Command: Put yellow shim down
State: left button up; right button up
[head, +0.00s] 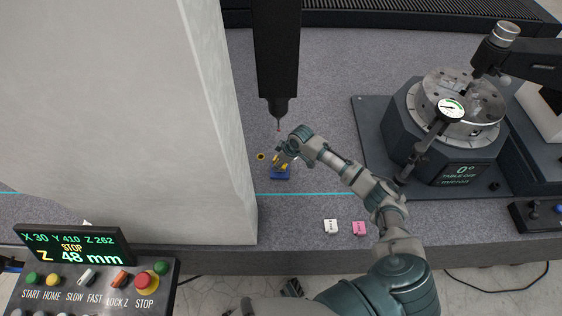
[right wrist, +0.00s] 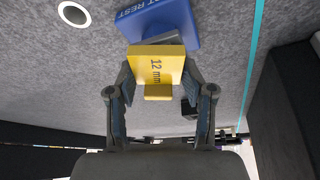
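The yellow shim (right wrist: 157,66), marked "12 mm", has a small tab on its near side. It is at the blue rest block (right wrist: 175,22), which also shows in the head view (head: 280,173). I cannot tell whether it bears fully on the block. My right gripper (right wrist: 158,75) has its fingers on either side of the shim, with clear gaps beside the tab. It looks open, though the fingertips are very close to the shim's edges. In the head view my right gripper (head: 281,160) is over the blue block and hides much of the shim. My left gripper is not in view.
A tall pale granite block (head: 120,110) stands to the left. A dark probe column (head: 278,60) hangs just behind my gripper. A rotary table (head: 450,125) with a dial gauge is at right. White (head: 331,226) and pink (head: 359,228) shims lie near the front edge.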

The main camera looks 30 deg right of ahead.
jog(key=o, duration=0.3)
jog(key=shift+s+f, duration=0.25)
jog(key=shift+f, duration=0.35)
jog(key=shift+s+f, duration=0.2)
jog(key=shift+f, duration=0.35)
jog(key=shift+w+a+f+g, duration=0.1)
jog(key=shift+w+f+g, duration=0.1)
jog(key=shift+g, duration=0.1)
jog(key=shift+w, duration=0.2)
jog(key=shift+r, duration=0.45)
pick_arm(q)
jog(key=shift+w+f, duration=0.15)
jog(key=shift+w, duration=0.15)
